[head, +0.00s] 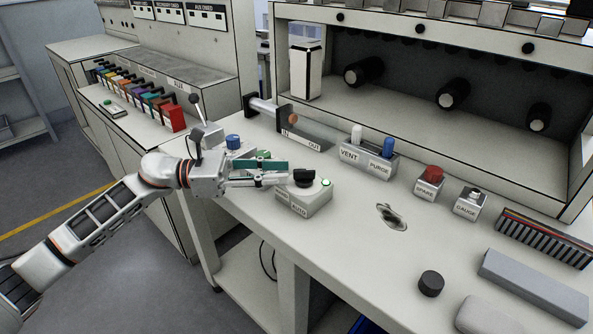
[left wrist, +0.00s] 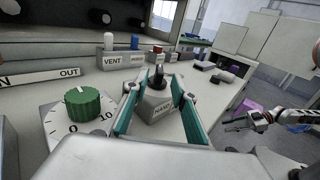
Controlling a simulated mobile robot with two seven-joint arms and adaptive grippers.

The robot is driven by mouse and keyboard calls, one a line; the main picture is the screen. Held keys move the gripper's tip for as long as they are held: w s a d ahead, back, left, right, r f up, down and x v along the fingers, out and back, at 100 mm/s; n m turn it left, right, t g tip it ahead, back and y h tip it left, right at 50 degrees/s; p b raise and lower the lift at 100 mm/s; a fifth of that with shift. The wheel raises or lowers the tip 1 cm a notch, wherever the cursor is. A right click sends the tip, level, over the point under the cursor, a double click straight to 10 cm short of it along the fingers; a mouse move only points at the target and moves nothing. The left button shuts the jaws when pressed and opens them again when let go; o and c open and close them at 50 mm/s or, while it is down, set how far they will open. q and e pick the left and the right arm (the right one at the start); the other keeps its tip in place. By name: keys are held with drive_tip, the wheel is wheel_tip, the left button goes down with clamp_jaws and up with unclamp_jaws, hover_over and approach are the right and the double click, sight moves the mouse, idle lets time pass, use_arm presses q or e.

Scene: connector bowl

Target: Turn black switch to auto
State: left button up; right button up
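The black switch (head: 304,177) is a rotary knob on top of a light grey box (head: 306,203). The box's right front label reads AUTO; its left label is too small to read in the head view. A lit green button (head: 326,182) sits beside the knob. In the left wrist view the switch (left wrist: 158,78) stands upright above a label like HAND. My left gripper (head: 284,176) is level and beside the switch on its left. Its teal fingers (left wrist: 156,90) are apart, with the switch between or just beyond their tips; contact cannot be told. My right gripper (left wrist: 236,124) shows small in the wrist view.
A green dial (left wrist: 83,103) stands close beside my left gripper. A blue knob (head: 233,141) and a lever (head: 197,106) are behind it. The VENT and PURGE box (head: 367,161) is farther back. A black knob (head: 431,284) stands at the front right; the bench between is mostly clear.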

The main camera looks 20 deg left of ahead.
use_arm(q)
drive_tip(key=v, duration=0.5)
drive_tip(key=shift+s+a, duration=0.15)
drive_tip(key=shift+a, duration=0.2)
